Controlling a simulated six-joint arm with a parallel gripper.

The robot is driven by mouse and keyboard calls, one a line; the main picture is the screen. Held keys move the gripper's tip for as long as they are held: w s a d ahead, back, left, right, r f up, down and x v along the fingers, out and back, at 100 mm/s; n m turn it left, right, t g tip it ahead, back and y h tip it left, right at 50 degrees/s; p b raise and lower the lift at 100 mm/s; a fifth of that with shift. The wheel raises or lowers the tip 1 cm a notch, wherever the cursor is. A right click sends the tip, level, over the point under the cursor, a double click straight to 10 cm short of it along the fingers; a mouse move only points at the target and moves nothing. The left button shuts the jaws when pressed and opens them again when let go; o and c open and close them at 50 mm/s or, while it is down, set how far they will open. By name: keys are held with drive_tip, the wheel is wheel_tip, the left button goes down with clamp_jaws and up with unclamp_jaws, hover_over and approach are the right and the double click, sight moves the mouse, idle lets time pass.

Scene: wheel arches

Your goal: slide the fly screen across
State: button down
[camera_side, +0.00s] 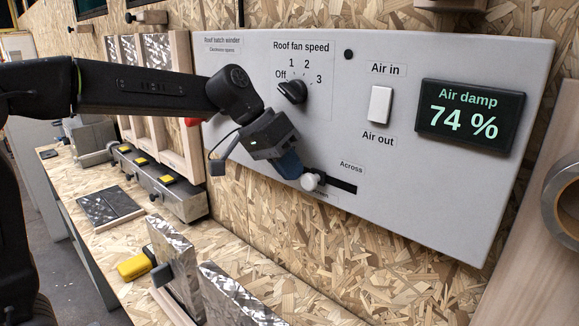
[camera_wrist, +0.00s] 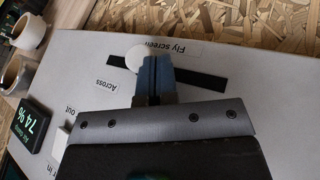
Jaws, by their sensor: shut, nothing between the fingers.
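The fly screen slider is a round white knob (camera_side: 311,181) on a dark slot (camera_side: 340,186) low on the grey panel, under the label "Across". Slot shows to the right of the knob in the side view. In the wrist view the knob (camera_wrist: 137,59) is left of my fingers, with slot (camera_wrist: 203,79) showing on both sides. My gripper (camera_side: 292,168) has its blue fingers together and empty, close against the knob's left side in the side view. Whether they touch it I cannot tell. The fingers hide part of the slot and knob.
The panel (camera_side: 440,215) also carries a fan dial (camera_side: 292,91), a white rocker switch (camera_side: 380,105) and a display (camera_side: 470,117) reading "74 %". Below are a bench, upright plates (camera_side: 235,297) and a yellow-handled tool (camera_side: 135,266). The panel right of the slot is bare.

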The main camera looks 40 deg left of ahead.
sight(318, 178)
drive_tip(key=shift+d, duration=3.2)
drive_tip(key=a+v, duration=0.1)
drive_tip(key=v, duration=1.3)
drive_tip(key=s+a+f+y, duration=0.2)
drive_tip(key=s+a+f, duration=0.1)
drive_tip(key=s+f, duration=0.6)
drive_tip(key=s+a+f+n+t+y, duration=0.1)
drive_tip(key=s+a+f+y, duration=0.2)
drive_tip(key=s+f, duration=0.6)
drive_tip(key=shift+s+f, duration=0.35)
drive_tip(key=shift+f, duration=0.25)
